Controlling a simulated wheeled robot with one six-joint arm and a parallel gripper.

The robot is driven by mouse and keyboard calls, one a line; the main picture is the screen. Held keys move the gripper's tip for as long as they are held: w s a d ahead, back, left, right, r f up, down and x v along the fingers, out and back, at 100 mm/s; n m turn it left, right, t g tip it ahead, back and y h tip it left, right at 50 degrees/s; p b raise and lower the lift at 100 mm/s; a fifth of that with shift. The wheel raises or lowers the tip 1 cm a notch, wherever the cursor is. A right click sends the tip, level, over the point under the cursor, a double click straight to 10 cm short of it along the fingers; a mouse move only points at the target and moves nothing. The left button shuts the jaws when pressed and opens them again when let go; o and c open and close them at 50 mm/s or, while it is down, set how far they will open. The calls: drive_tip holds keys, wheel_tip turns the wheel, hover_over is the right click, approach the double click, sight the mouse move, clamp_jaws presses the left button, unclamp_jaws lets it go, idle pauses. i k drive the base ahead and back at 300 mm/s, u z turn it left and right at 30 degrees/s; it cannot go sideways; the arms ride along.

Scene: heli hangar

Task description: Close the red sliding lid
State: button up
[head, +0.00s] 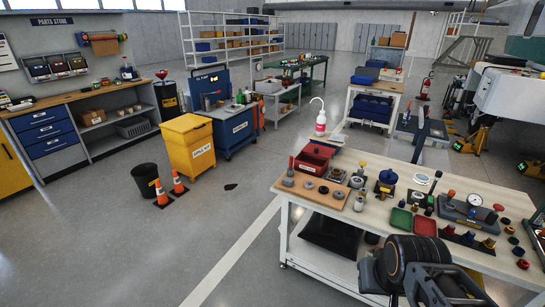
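A small red box (312,159) stands at the far left end of the pale workbench (350,230). Its top looks like the red sliding lid, but at this size I cannot tell how far the lid is open. My gripper (437,284) is at the bottom edge, to the right of centre, dark and partly cut off by the frame. It is well apart from the red box, nearer to me and to the right. Its fingers are not clear enough to show whether they are open or shut.
A wooden board (313,190) with round parts lies just in front of the red box. Green (401,218) and red (425,226) trays and a gauge fixture (470,210) crowd the bench's right side.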

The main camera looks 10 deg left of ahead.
sight(326, 152)
drive_tip(key=u, duration=1.25)
drive_tip(key=i, duration=2.4)
drive_tip(key=z, duration=1.5)
drive_tip(key=i, duration=0.6)
drive_tip(key=z, duration=0.5)
